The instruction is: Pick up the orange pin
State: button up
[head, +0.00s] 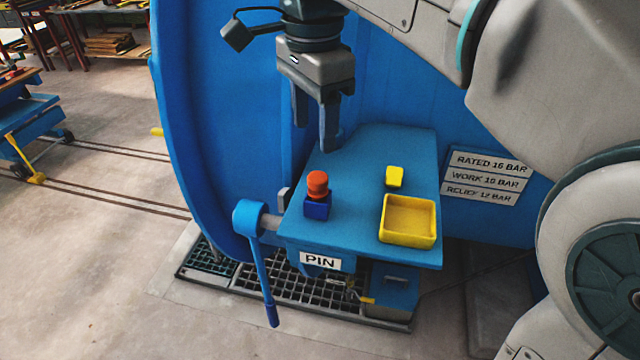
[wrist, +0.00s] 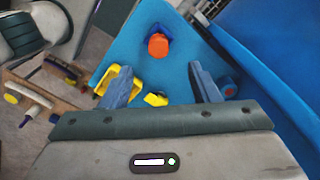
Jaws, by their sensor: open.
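The orange pin (head: 317,184) stands upright in a small dark blue block (head: 318,207) on the blue shelf (head: 350,180), near its left edge. In the wrist view the pin (wrist: 158,45) shows beyond the fingertips, roughly midway between them. My gripper (head: 315,130) is open and empty, pointing down above the back left of the shelf. It is higher than the pin and apart from it. In the wrist view both fingers of my gripper (wrist: 160,80) are spread wide with nothing between them.
A yellow open tray (head: 408,240) sits at the shelf's front right, with a small yellow piece (head: 394,176) behind it. A blue lever (head: 262,260) hangs at the shelf's left front. The large blue vessel wall (head: 225,120) rises behind. A PIN label (head: 320,261) is on the shelf front.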

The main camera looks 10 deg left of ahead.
send_over(318, 177)
jog(key=f, duration=0.5)
jog(key=shift+a, duration=0.35)
jog(key=shift+d+f+p, duration=0.15)
jog(key=shift+f, duration=1.25)
jog(key=shift+d+f+p, duration=0.1)
jog(key=shift+f+p, duration=0.05)
jog(key=shift+f, duration=1.25)
jog(key=c, duration=1.1)
